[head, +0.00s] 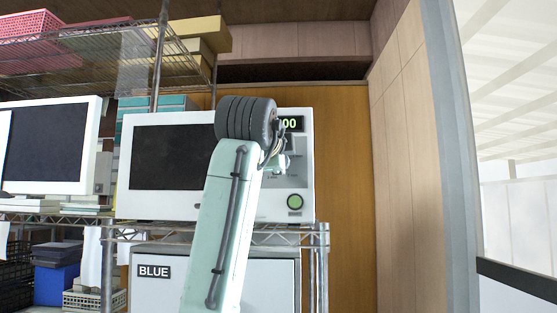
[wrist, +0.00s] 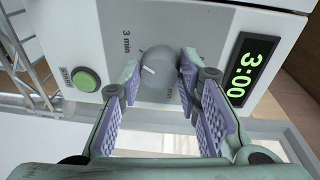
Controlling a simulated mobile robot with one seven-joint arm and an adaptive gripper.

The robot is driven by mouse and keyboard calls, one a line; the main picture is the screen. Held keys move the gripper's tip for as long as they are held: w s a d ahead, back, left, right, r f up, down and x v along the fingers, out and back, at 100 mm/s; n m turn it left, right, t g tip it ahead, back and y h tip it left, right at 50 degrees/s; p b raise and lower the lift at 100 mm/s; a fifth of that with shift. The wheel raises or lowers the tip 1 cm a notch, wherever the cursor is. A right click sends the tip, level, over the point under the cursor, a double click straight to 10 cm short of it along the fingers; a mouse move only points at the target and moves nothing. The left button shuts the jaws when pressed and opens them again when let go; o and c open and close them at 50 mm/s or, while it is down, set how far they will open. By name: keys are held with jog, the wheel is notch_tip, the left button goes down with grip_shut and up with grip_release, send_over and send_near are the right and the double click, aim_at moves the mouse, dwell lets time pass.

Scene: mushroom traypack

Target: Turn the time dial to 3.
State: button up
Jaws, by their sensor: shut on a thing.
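The time dial (wrist: 157,82) is a round grey knob with a white pointer mark on the front of a white microwave (head: 165,208). A "3 min" label is printed beside it, and the white mark points roughly to that side. The green digital display (wrist: 249,70) reads 3:00 in the wrist view; in the head view only "00" of it shows. My gripper (wrist: 160,71) is shut on the dial, with a purple-padded finger on each side. In the head view my arm hides the dial and most of the gripper.
A round green button (head: 295,202) sits on the panel below the dial; it also shows in the wrist view (wrist: 86,79). The microwave stands on a wire rack (head: 285,238) above a cabinet labelled BLUE (head: 270,275). A second dark-screened white appliance (head: 100,120) stands at left.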

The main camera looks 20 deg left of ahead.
dwell(0.3)
jog(key=o, duration=1.2)
jog(key=shift+c, duration=0.2)
jog(key=shift+s, duration=0.1)
jog(key=s+d, duration=0.2)
jog(key=s, duration=0.9)
jog(key=shift+s+r, duration=0.3)
jog(key=shift+r, duration=0.05)
